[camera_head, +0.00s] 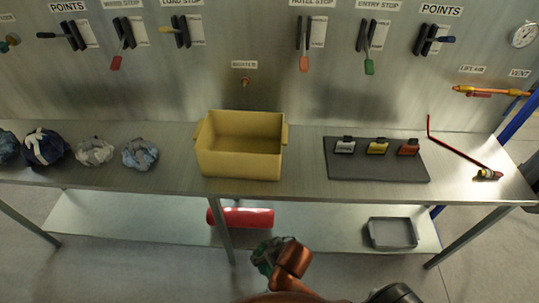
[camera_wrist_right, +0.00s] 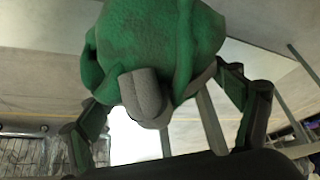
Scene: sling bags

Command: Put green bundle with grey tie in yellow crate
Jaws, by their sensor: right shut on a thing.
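The green bundle with a grey tie (camera_wrist_right: 150,40) fills the top of the right wrist view. My right gripper (camera_wrist_right: 165,105) is shut on it, with a finger on either side. In the head view the green bundle (camera_head: 262,252) shows small and partly hidden at the bottom centre, beside my copper-coloured arm, in front of the table. The yellow crate (camera_head: 240,165) stands upright on the table, left of centre. I see nothing inside it. My left gripper is not in view.
Several cloth bundles, among them a dark blue one (camera_head: 45,148) and a light blue one (camera_head: 140,154), lie left of the crate. A dark mat (camera_head: 375,171) with three tagged blocks lies right. A red cylinder (camera_head: 240,217) and grey tray (camera_head: 391,233) sit on the lower shelf.

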